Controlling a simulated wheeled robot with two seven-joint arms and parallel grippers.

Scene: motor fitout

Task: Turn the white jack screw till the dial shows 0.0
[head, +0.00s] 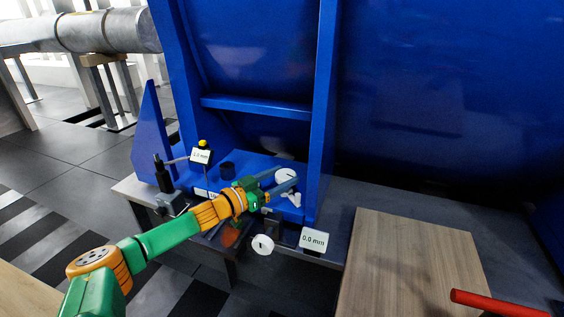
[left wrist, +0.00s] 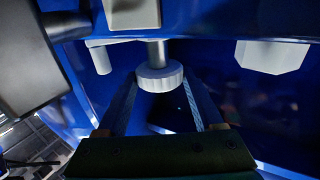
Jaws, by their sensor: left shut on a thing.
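The white jack screw has a round, ridged head (left wrist: 160,78) on a grey shaft in the left wrist view. In the head view a white disc (head: 285,174) shows at my left gripper (head: 288,187), by the blue machine foot. My left gripper (left wrist: 160,100) is shut on the screw head, one finger on each side. A white readout (head: 314,240) to the lower right shows 0.0 mm. A second readout (head: 201,156) on a stand to the left also ends in .0 mm; its first digit is hard to read. My right gripper is not in view.
A blue machine (head: 420,90) fills the back. Another white disc (head: 262,244) sits below my left gripper at the bench edge. A wooden board (head: 405,265) and a red bar (head: 498,303) are at right.

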